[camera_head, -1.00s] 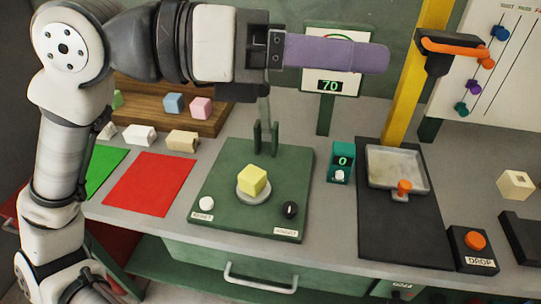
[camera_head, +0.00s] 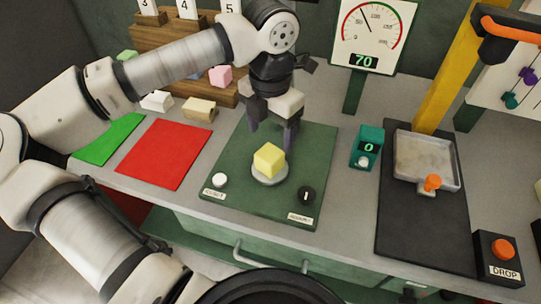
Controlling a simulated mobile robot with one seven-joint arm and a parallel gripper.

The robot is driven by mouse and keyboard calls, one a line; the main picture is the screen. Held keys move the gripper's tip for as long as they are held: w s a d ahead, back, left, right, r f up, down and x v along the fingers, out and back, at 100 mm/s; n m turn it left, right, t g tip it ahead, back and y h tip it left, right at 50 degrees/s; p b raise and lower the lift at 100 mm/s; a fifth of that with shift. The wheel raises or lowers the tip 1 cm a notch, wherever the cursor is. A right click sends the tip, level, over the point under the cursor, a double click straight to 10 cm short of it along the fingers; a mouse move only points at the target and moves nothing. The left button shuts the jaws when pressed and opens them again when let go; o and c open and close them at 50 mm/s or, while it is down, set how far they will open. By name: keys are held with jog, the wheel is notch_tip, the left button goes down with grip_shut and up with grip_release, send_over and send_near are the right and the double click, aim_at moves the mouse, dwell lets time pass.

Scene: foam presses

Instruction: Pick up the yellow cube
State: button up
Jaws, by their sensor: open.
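The yellow cube (camera_head: 269,158) sits on a small round grey pad (camera_head: 270,178) on the green press base (camera_head: 226,164) in the middle of the bench. My gripper (camera_head: 272,138) points down just behind and above the cube, with its dark fingers apart. It holds nothing that I can see. The press's upright behind the cube is hidden by my arm.
A white knob (camera_head: 219,180) and a black dial (camera_head: 306,194) flank the cube. A teal counter (camera_head: 367,147) reads 0. A red mat (camera_head: 164,154) and green mat (camera_head: 108,139) lie left. A yellow post (camera_head: 440,85) and grey tray (camera_head: 428,150) stand right.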

aim_at(269, 153)
jog(key=shift+s+a+f+p, duration=0.1)
jog(key=shift+f+p, duration=1.1)
jog(key=shift+f, duration=2.7)
jog(key=c, duration=1.1)
